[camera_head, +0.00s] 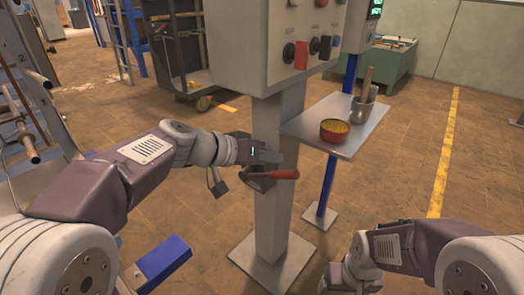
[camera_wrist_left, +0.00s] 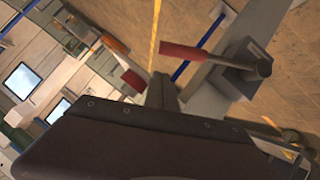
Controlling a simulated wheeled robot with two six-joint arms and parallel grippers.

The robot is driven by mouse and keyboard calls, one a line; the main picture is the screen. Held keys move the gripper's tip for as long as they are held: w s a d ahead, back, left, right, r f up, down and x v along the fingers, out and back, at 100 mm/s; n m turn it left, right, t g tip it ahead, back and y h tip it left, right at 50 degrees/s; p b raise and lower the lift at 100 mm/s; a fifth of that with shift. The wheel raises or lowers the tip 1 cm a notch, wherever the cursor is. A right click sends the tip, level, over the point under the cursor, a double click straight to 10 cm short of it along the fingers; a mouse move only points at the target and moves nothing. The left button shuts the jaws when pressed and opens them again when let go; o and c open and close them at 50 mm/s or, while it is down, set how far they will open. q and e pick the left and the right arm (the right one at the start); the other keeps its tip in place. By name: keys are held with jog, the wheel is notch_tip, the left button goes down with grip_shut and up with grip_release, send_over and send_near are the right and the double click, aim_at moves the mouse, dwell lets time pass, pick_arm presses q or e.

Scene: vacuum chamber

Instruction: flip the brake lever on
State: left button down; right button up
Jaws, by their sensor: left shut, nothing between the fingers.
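The brake lever has a red handle (camera_head: 283,174) on a grey mount at the front of the grey post. The handle points right and lies about level in the head view. In the left wrist view the red handle (camera_wrist_left: 183,52) runs from its grey mount toward my fingertips. My left gripper (camera_head: 270,157) is shut and empty, just above the lever mount, and hides part of it. In the left wrist view my left fingertips (camera_wrist_left: 162,92) are near the handle's end, seemingly apart from it. My right gripper (camera_head: 328,284) is low, partly cut off by the bottom edge.
A control box (camera_head: 268,45) with a red switch and knobs tops the post (camera_head: 272,200). A small shelf (camera_head: 350,118) to its right holds a red bowl (camera_head: 334,131) and a mortar with a pestle (camera_head: 363,105).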

pick_arm(q)
jog(key=p+v, duration=0.1)
jog(key=v, duration=0.7)
jog(key=shift+r, duration=0.25)
jog(key=shift+s+a, duration=0.1)
jog(key=shift+s, duration=0.05)
